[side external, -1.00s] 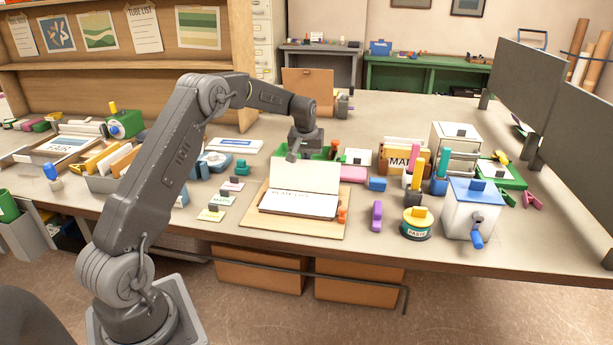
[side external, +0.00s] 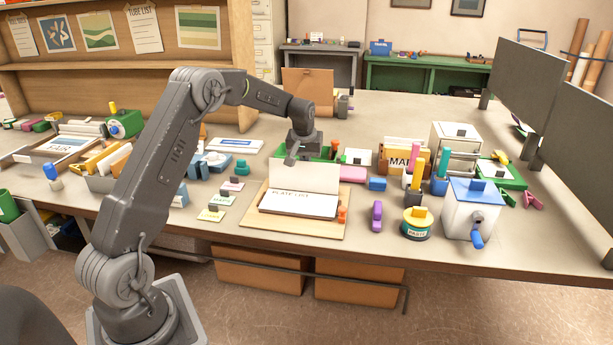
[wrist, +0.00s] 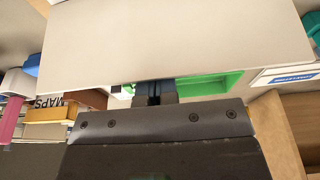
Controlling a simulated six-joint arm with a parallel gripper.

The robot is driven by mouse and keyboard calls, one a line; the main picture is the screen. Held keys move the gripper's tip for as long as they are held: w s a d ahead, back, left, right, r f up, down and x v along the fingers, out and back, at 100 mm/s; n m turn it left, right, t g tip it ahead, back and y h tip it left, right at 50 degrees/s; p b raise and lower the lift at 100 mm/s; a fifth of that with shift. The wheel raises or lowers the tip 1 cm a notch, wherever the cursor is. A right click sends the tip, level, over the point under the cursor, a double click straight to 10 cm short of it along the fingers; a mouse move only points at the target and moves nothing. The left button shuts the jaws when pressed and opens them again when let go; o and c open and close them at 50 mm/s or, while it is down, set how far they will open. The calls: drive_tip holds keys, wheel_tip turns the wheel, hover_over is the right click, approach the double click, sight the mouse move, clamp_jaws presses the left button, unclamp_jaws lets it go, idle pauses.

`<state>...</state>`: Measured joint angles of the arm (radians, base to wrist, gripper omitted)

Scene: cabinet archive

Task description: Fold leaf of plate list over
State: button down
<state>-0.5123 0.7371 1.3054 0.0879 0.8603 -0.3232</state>
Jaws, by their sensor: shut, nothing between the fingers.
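The plate list (side external: 298,206) lies open on a wooden board on the bench, its title showing on the lower page. Its pale leaf (side external: 304,176) stands raised, close to upright, along the far side of that page. My gripper (side external: 292,158) is shut and empty at the leaf's top edge, left of its middle, on the far side. In the wrist view the leaf (wrist: 180,40) fills the upper part, and my shut fingertips (wrist: 155,90) are at its edge. Whether they touch the leaf cannot be told.
Small labelled cards (side external: 222,200) with clips lie left of the board (side external: 325,228). A purple piece (side external: 377,216), a paste tub (side external: 417,224) and a white box with a blue lid (side external: 470,215) stand to the right. A green tray (wrist: 212,87) is behind the leaf.

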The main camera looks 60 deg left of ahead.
drive_tip(key=shift+s+d, duration=2)
drive_tip(key=shift+d, duration=0.05)
drive_tip(key=shift+r, duration=0.15)
wheel_tip(320, 180, up, 8)
idle(0.3)
drive_tip(key=v, duration=1.3)
drive_tip(key=s+d+r+m+t, duration=0.1)
drive_tip(key=s+d+r+m, duration=0.15)
drive_tip(key=s+d, duration=0.5)
drive_tip(key=s+d+f+m+t+h, duration=0.1)
drive_tip(key=s+d+f+m, duration=0.2)
drive_tip(key=s+d, duration=0.5)
drive_tip(key=s+d+f+m+t+h, duration=0.1)
drive_tip(key=s+d+f+m, duration=0.2)
drive_tip(key=s+d+f, duration=0.3)
drive_tip(key=s+d, duration=0.2)
drive_tip(key=s, duration=0.1)
drive_tip(key=shift+s+t, duration=0.3)
drive_tip(key=shift+s, duration=0.05)
